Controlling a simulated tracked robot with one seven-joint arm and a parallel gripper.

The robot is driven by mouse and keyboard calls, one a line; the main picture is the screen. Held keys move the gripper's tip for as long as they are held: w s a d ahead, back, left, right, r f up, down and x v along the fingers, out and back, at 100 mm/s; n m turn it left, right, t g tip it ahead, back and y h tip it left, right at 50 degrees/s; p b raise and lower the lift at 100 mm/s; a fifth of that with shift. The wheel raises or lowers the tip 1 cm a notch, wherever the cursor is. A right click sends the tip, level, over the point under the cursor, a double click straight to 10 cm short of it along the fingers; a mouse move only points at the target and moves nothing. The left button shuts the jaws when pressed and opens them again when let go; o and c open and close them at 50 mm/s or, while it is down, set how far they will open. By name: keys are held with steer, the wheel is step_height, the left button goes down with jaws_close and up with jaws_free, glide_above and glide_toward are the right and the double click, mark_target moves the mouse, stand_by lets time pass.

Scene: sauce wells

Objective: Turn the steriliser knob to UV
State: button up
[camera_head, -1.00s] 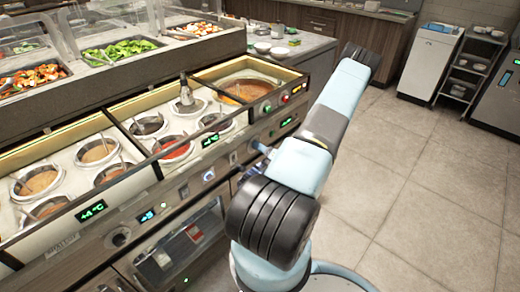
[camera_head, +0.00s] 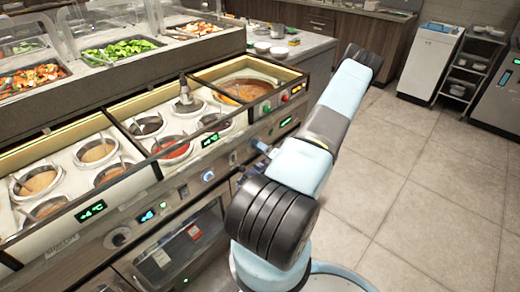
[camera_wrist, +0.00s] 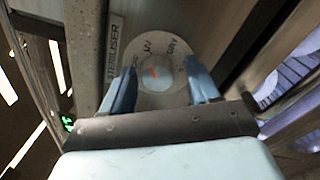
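The steriliser knob (camera_wrist: 168,77) is a round grey knob with a small red mark on a pale dial plate (camera_wrist: 157,35), in the middle of the wrist view. The plate carries a UV mark near its top and DRY to the right. The red mark leans up and left; I cannot read exactly which label it points to. My gripper (camera_wrist: 161,74) faces the knob, with one blue finger at each side of it. Whether the fingers touch the knob is unclear. In the head view my arm hides most of the gripper and the steriliser knob.
A sign reading STERILISER (camera_wrist: 113,47) is left of the dial. Tiled floor (camera_head: 420,190) is free at right.

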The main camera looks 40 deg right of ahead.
steer(key=shift+o, duration=0.3)
steer(key=shift+s, duration=0.1)
steer(key=s+d, duration=0.1)
steer(key=s, duration=1.2)
steer(key=shift+s+d+f, duration=0.25)
steer(key=shift+f, duration=0.05)
steer(key=w+a+r+n+g+y, duration=0.5)
steer(key=a+r+n+g, duration=0.2)
steer(key=a+r+n, duration=0.5)
steer(key=w+a+r+n+g+y, duration=0.4)
steer(key=a+r+n+g, duration=0.4)
steer(key=r+n, duration=0.6)
steer(key=s+a+r+n+t+h, duration=0.1)
steer(key=s+a+r+n+h, duration=0.4)
steer(key=r+n, duration=0.5)
steer(key=s+a+r+n+t+h, duration=0.1)
steer(key=s+a+r+n+h, duration=0.5)
steer(key=s+a+r+n, duration=0.3)
steer(key=shift+a+r+n, duration=1)
steer(key=shift+a+r, duration=0.5)
steer(key=shift+r, duration=0.3)
